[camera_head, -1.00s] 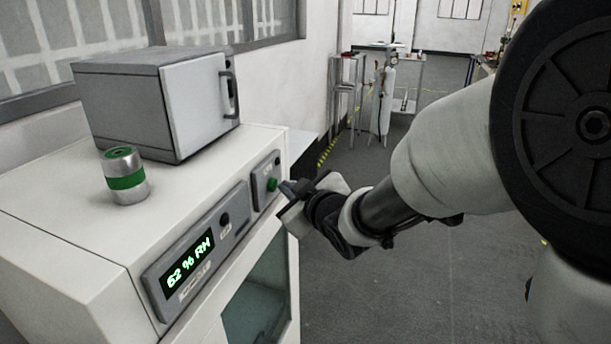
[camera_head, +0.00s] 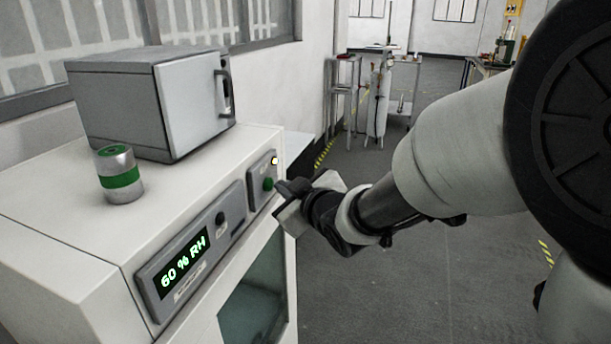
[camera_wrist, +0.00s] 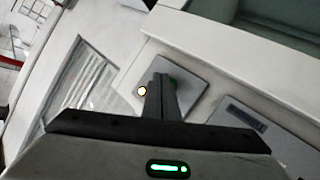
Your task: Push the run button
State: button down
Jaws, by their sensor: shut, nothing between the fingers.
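The green run button (camera_head: 268,184) sits on a small grey panel (camera_head: 257,190) on the front of the white cabinet. A small lamp (camera_head: 275,161) above it glows yellow-white; it also shows in the wrist view (camera_wrist: 142,91). My gripper (camera_head: 284,186) is shut and empty, its tips just right of the button.
A display panel (camera_head: 191,252) reading "60 % RH" with a dark knob is to the left. A green-banded metal can (camera_head: 119,186) and a grey box with a door (camera_head: 150,105) stand on the cabinet top (camera_head: 60,205). The floor (camera_head: 400,285) to the right is clear.

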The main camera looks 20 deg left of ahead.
jog(key=shift+d, duration=0.15)
jog(key=shift+s+d+p, duration=0.2)
jog(key=shift+d+p, duration=0.35)
jog(key=shift+d, duration=2.35)
